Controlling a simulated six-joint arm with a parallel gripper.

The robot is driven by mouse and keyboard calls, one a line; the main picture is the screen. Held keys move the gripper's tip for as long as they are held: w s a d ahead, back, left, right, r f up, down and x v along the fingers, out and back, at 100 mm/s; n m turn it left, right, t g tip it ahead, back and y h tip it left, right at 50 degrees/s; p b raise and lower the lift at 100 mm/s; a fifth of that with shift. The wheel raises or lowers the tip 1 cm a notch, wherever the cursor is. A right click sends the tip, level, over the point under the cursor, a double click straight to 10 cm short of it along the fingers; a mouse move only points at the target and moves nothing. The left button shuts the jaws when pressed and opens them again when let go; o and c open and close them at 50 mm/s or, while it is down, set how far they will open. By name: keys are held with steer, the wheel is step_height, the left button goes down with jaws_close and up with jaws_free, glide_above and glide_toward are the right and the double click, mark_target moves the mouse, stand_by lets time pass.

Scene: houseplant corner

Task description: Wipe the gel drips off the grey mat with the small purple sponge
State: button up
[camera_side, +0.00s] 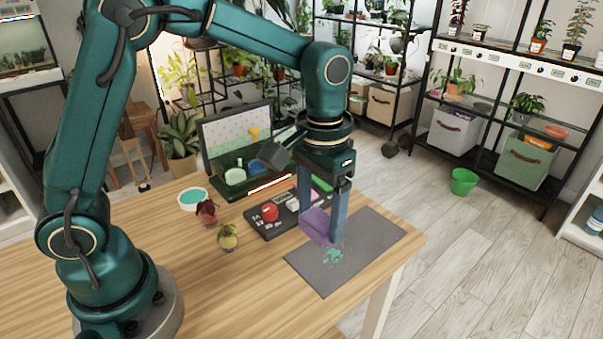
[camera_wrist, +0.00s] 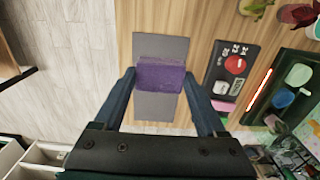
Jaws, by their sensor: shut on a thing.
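My gripper (camera_side: 328,228) is shut on the small purple sponge (camera_side: 316,226) above the grey mat (camera_side: 375,236). In the wrist view the sponge (camera_wrist: 160,77) sits between the fingertips of my gripper (camera_wrist: 160,84). The grey mat (camera_wrist: 157,108) shows on both sides of it. Teal gel drips (camera_side: 333,257) lie on the mat just below the sponge and fingers in the side view. The sponge hides them in the wrist view. I cannot tell whether the sponge touches the mat.
A dark tray (camera_side: 268,228) with a red round item (camera_side: 270,212) stands left of the mat. Two small plants (camera_side: 228,237) and a bowl of teal gel (camera_side: 193,198) stand farther left. An open case (camera_side: 238,140) is behind. The front table surface is clear.

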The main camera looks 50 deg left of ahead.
steer(key=shift+f, duration=0.1)
stand_by(0.3)
glide_above(317, 267)
steer(key=shift+f, duration=2.95)
step_height(317, 267, down, 2)
steer(key=shift+f, duration=0.2)
steer(key=shift+w+r, duration=0.2)
steer(key=shift+w, duration=0.75)
steer(key=shift+c, duration=0.8)
steer(key=shift+w, duration=2.9)
steer(key=shift+s, duration=3.6)
steer(key=shift+s+r, duration=0.1)
steer(key=shift+s, duration=0.1)
steer(key=shift+r, duration=3.95)
